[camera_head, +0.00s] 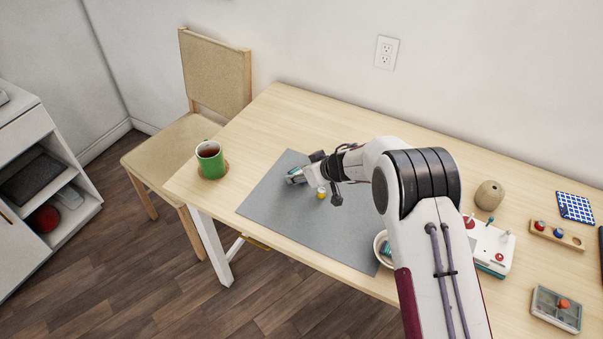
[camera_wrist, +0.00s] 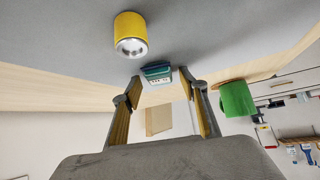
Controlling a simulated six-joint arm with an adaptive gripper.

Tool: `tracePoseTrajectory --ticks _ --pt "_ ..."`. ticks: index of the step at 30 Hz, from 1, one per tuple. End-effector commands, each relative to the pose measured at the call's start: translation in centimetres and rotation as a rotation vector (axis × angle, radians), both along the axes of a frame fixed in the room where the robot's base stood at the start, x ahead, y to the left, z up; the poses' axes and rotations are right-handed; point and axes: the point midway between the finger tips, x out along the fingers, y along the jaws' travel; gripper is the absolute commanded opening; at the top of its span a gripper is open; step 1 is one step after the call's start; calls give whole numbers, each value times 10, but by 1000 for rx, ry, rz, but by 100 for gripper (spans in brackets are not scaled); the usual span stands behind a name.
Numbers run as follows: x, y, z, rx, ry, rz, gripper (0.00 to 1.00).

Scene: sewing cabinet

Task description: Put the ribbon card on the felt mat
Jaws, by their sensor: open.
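A small card-like piece with teal, blue and white bands, apparently the ribbon card (camera_head: 295,176), is at the left part of the grey felt mat (camera_head: 262,203). In the wrist view the ribbon card (camera_wrist: 156,71) shows between and just beyond my fingertips, against the mat. My gripper (camera_head: 309,168) is open, low over the mat, with its fingers spread beside the card. I cannot tell whether a finger touches it. A yellow spool-like piece (camera_head: 321,193) stands on the mat close by; it also shows in the wrist view (camera_wrist: 130,36).
A green mug (camera_head: 209,157) stands on a coaster at the table's left end. A white bowl (camera_head: 380,240) with a teal item is partly hidden by my arm. To the right are a white box with pegs (camera_head: 490,246), a wooden spool rack (camera_head: 556,235) and a clear case (camera_head: 556,310).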

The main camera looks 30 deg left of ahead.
Motion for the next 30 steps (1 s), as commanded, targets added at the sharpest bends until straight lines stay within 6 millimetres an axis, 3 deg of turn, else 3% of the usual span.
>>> tracePoseTrajectory --ticks 11,30 --pt "-4 -11 15 0 0 -1 43" --pt "-22 -54 61 1 0 -1 43"
